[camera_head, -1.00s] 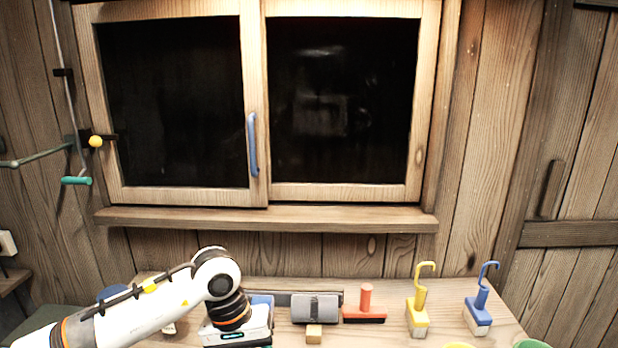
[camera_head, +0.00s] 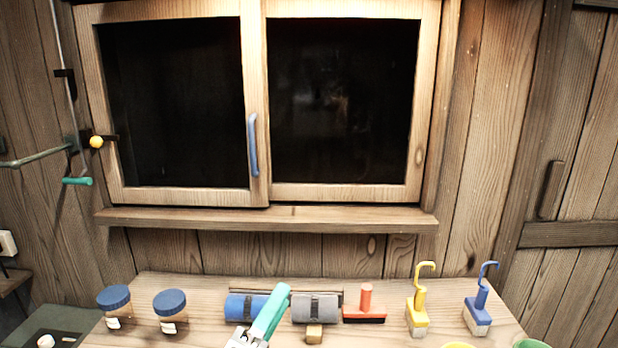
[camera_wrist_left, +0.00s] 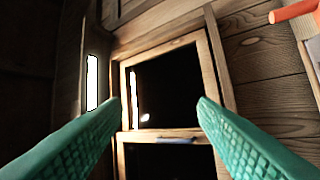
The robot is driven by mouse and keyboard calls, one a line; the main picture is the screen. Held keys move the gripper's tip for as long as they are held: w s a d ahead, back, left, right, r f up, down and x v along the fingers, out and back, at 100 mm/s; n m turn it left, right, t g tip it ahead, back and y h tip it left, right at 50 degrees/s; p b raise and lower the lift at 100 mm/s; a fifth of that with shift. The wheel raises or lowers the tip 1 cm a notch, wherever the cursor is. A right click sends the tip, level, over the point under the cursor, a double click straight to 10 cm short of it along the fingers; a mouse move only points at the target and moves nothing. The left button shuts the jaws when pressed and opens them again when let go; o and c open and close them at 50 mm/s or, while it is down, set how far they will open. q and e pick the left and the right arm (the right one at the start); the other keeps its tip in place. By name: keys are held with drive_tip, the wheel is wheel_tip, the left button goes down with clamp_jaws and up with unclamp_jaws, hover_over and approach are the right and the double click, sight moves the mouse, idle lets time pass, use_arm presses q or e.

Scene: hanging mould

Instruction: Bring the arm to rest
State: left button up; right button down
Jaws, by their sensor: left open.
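My left gripper (camera_head: 269,316) shows at the bottom middle of the head view as a teal finger and a bit of white body, over the front of the table. In the left wrist view both teal fingers (camera_wrist_left: 160,102) stand wide apart with nothing between them, so it is open and empty. That view looks toward the wooden-framed window (camera_wrist_left: 172,85). Most of my left arm is out of the head view. My right gripper is not in view.
The table (camera_head: 210,275) holds two blue-lidded jars (camera_head: 170,318), a blue roll (camera_head: 240,307), a grey roll (camera_head: 316,307), a red-handled squeegee (camera_head: 365,303), and yellow (camera_head: 419,305) and blue (camera_head: 479,308) hooked brushes. A sliding window (camera_head: 258,100) with a sill (camera_head: 270,219) is behind.

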use_arm(q)
drive_tip(key=s+a+f+n+g+y, duration=0.2)
drive_tip(key=a+f+n+g+y, duration=0.1)
drive_tip(key=a+f+n+y, duration=0.4)
drive_tip(key=s+a+f+n+g+y, duration=0.2)
drive_tip(key=a+f+n+y, duration=0.15)
drive_tip(key=f+n, duration=0.55)
drive_tip(key=s+a+f+n+g, duration=0.3)
drive_tip(key=s+f+n+g, duration=0.3)
drive_tip(key=s, duration=0.4)
drive_tip(key=s+a+f+n+g, duration=0.2)
drive_tip(key=s+f+n+g, duration=0.3)
drive_tip(key=s+f, duration=0.4)
wheel_tip(320, 180, down, 23)
drive_tip(key=s+m+g, duration=0.1)
drive_tip(key=m+g, duration=0.1)
drive_tip(key=s+a+f+g, duration=0.1)
drive_tip(key=s+a+f, duration=0.2)
drive_tip(key=s+f, duration=1.4)
drive_tip(key=shift+s+f, duration=0.15)
drive_tip(key=shift+f, duration=0.2)
